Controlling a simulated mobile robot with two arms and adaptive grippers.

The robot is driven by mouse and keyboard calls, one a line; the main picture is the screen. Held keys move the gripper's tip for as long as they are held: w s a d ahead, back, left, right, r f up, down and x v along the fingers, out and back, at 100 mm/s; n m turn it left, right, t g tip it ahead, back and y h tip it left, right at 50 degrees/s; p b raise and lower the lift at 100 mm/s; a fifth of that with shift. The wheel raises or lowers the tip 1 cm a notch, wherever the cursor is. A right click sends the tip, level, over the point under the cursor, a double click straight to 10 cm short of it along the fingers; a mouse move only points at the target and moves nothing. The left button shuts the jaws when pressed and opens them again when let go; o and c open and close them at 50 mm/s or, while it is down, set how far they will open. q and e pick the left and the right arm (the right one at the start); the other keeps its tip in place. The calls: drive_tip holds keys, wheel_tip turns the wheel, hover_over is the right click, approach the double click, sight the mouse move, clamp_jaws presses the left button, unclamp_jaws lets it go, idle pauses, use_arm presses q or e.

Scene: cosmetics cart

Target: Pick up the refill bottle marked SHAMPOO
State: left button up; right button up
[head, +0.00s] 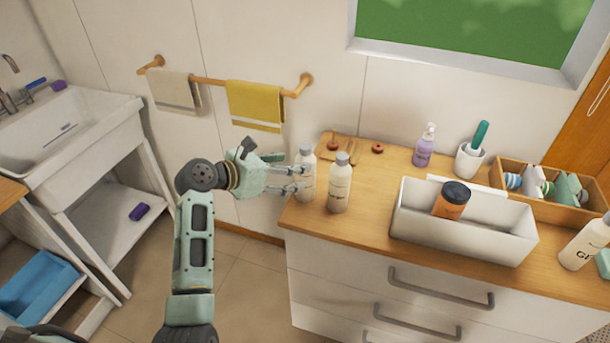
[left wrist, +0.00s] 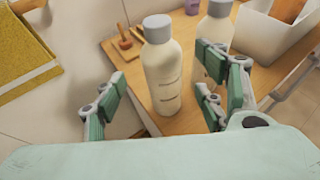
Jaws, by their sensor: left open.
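Two white bottles with grey caps stand upright side by side at the left end of the wooden cart top (head: 380,212). The left bottle (head: 307,183) also shows in the left wrist view (left wrist: 161,75). The right bottle (head: 340,187) shows behind a finger there (left wrist: 216,32). Their label text is too small to read, so I cannot tell which is marked SHAMPOO. My left gripper (head: 296,178) is open, its fingers on either side of the left bottle; in the left wrist view (left wrist: 160,102) gaps show beside the bottle. My right gripper is not in view.
A purple pump bottle (head: 424,146), a white cup (head: 469,162) and a wooden box (head: 560,208) stand behind.

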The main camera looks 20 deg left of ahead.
use_arm(q)
drive_tip(key=x, duration=0.6)
drive_tip(key=shift+p, duration=0.45)
drive_tip(key=shift+r, duration=0.2)
drive_tip(key=c, duration=1.5)
drive_tip(key=shift+c, duration=0.2)
